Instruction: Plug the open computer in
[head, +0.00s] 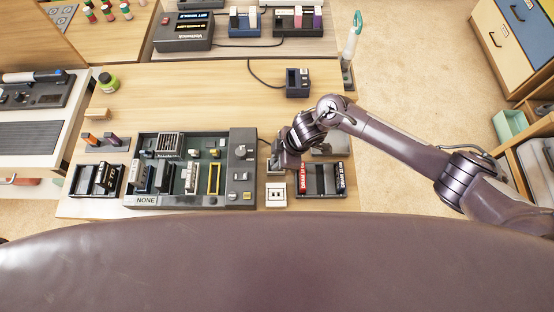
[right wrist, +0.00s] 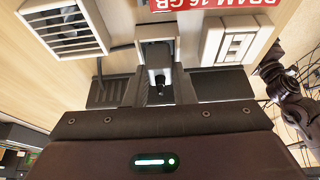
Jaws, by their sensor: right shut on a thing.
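The open computer (head: 240,185) is a dark, uncovered case with modules in it and a "NONE" label at its front left. My right gripper (head: 281,160) is just right of it, above the table. In the right wrist view, its two fingers (right wrist: 157,85) are shut on a dark plug (right wrist: 158,62) with a black cable end. A white two-slot outlet block (head: 276,194) is in front of the gripper and also shows in the right wrist view (right wrist: 232,45). I cannot tell whether the plug touches anything beyond its tip. My left gripper is not in view.
A dark tray (head: 320,194) with DRAM modules is right of the outlet block. Another module tray (head: 85,190) is left of the computer. A small dark box (head: 298,84) with a cable and a green jar (head: 108,82) stand farther back. The table's middle is clear.

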